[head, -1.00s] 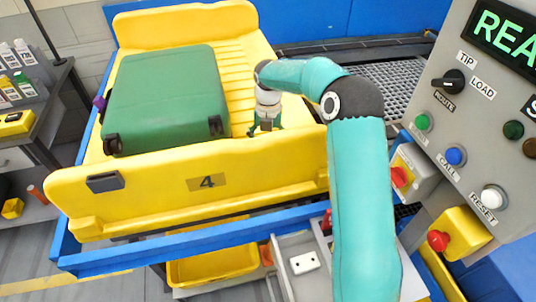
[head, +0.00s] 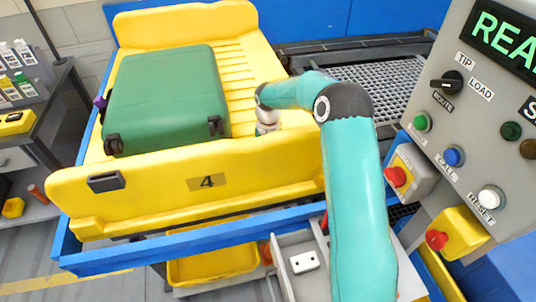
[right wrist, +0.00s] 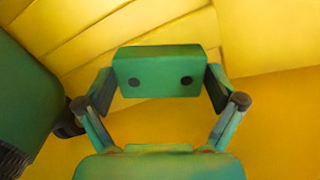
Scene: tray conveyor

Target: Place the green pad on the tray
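The green pad (right wrist: 160,62), a small block with two dark round spots, sits between the fingers of my right gripper (right wrist: 160,84). The fingers touch both its ends. The yellow tray (head: 130,205) marked 4 is on the blue-framed conveyor. My right arm reaches over its near wall at the right end; the gripper and pad are hidden behind that wall in the head view. In the right wrist view the yellow tray floor (right wrist: 270,110) lies behind the pad; I cannot tell whether they touch. My left gripper is not in view.
A large green suitcase (head: 165,95) fills the tray's left part, close to my right gripper. A control panel (head: 475,125) with buttons stands at the right. A white block (head: 304,262) lies in a grey bin (head: 290,243) in front. A shelf with bottles is at the left.

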